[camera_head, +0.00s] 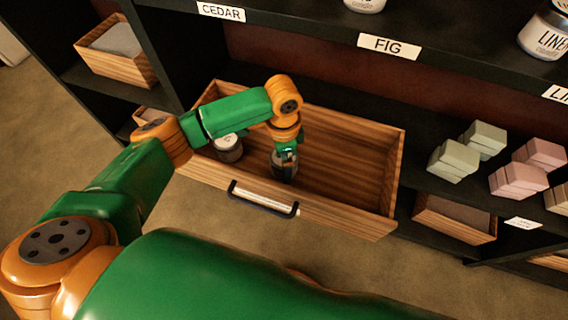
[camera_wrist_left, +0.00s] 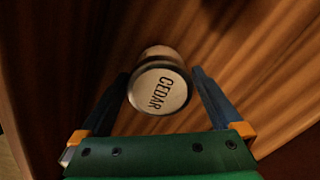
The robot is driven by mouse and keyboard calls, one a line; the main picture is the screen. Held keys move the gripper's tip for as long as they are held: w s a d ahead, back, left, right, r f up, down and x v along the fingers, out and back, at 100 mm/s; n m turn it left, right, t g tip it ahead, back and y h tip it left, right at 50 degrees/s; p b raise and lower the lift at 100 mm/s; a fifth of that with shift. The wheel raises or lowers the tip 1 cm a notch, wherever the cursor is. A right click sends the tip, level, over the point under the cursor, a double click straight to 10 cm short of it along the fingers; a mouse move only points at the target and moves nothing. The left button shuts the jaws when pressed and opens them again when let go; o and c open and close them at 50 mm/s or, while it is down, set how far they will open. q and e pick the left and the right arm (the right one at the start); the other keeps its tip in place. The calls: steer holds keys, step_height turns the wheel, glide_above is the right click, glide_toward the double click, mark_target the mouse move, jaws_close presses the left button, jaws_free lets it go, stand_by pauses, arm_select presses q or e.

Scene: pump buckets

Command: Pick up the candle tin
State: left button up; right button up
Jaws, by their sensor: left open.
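In the left wrist view, a candle tin (camera_wrist_left: 158,88) with a pale round lid lettered CEDAR lies between the two finger lines, nearer their tips. My left gripper (camera_wrist_left: 160,80) is open, with a finger on each side of the tin; a gap shows on the right. In the head view my left gripper (camera_head: 285,172) reaches down into the open wooden drawer (camera_head: 345,206). A tin with a light lid (camera_head: 228,147) stands left of it in the drawer. I cannot tell whether this is the tin seen in the wrist view. My right gripper is out of view.
The drawer's front has a dark handle (camera_head: 263,200). Shelf labels read CEDAR (camera_head: 221,11) and FIG (camera_head: 389,46). Green soap blocks (camera_head: 453,161) and pink ones (camera_head: 518,180) sit on the shelf at right. The drawer's right part is clear.

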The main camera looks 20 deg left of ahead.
arm_select(q)
steer(key=shift+f, duration=0.1)
steer(key=shift+c, duration=0.9)
steer(key=c, duration=1.1)
steer(key=shift+r+p, duration=0.3)
steer(key=shift+r, duration=0.2)
steer(key=r, duration=0.1)
steer(key=r+p, duration=0.1)
steer(key=r, duration=0.1)
steer(key=shift+d+r+p, duration=0.25)
steer(key=shift+d+p, duration=0.05)
steer(key=shift+d, duration=0.1)
steer(key=s+d+r+p, duration=0.35)
steer(key=d+r, duration=0.55)
steer(key=d, duration=0.4)
steer(key=s+a+r+n, duration=0.2)
steer(key=a+r+n, duration=0.4)
steer(key=a, duration=0.3)
steer(key=s+a+r+n, duration=0.2)
steer(key=a+r+n, duration=0.4)
steer(key=a, duration=0.3)
step_height(320, 180, up, 14)
steer(key=p, duration=1.9)
steer(key=shift+s, duration=0.2)
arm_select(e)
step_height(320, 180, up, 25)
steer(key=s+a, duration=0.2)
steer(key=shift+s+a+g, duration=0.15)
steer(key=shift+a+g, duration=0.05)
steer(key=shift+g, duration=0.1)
